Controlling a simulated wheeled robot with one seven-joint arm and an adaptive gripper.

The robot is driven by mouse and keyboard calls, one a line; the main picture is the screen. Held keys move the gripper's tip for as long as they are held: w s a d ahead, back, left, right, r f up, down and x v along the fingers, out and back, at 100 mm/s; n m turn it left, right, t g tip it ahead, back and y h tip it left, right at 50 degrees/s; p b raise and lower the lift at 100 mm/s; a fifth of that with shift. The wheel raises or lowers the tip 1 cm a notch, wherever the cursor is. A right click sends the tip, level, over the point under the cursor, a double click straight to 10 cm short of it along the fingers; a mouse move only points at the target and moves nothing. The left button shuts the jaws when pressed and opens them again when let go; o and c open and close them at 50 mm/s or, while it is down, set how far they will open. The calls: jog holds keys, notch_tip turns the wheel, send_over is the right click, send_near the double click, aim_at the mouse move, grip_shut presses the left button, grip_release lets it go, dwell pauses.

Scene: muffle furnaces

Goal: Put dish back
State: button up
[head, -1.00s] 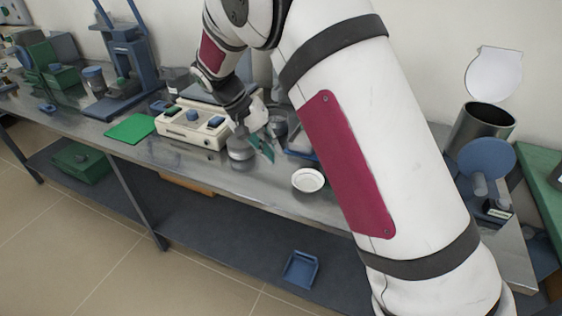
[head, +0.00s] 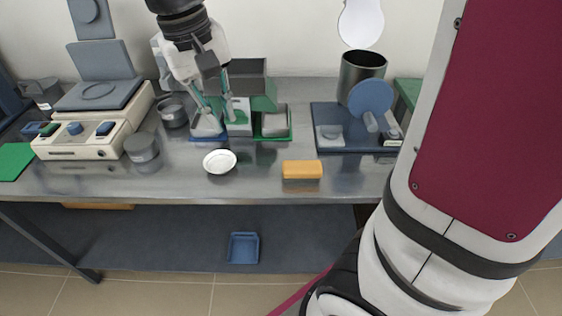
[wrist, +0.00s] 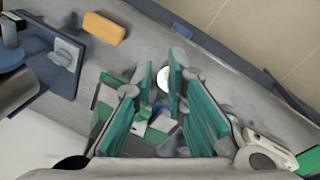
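A small round white dish (head: 220,161) lies on the steel bench near its front edge. In the wrist view the dish (wrist: 163,78) shows between the fingers, partly hidden by them. My gripper (head: 219,112) points down above the back of the bench, behind the dish and over the small trays. Its teal-padded fingers (wrist: 163,92) are apart, with nothing held between them.
A blue tray (head: 209,137) and a green tray (head: 289,128) stand behind the dish. An orange block (head: 302,169) lies to its right. A cream device (head: 80,143) and grey pot (head: 142,147) stand left; a dark blue tray (head: 345,141) holds items at right.

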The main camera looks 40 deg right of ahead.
jog(key=s+d+f+n+t+y, duration=0.1)
jog(key=s+t, duration=0.1)
jog(key=s, duration=1.7)
jog(key=shift+d+n+t+y, duration=0.15)
jog(key=shift+n+t+y, duration=0.15)
jog(key=shift+t+y, duration=0.1)
jog(key=shift+r, duration=0.1)
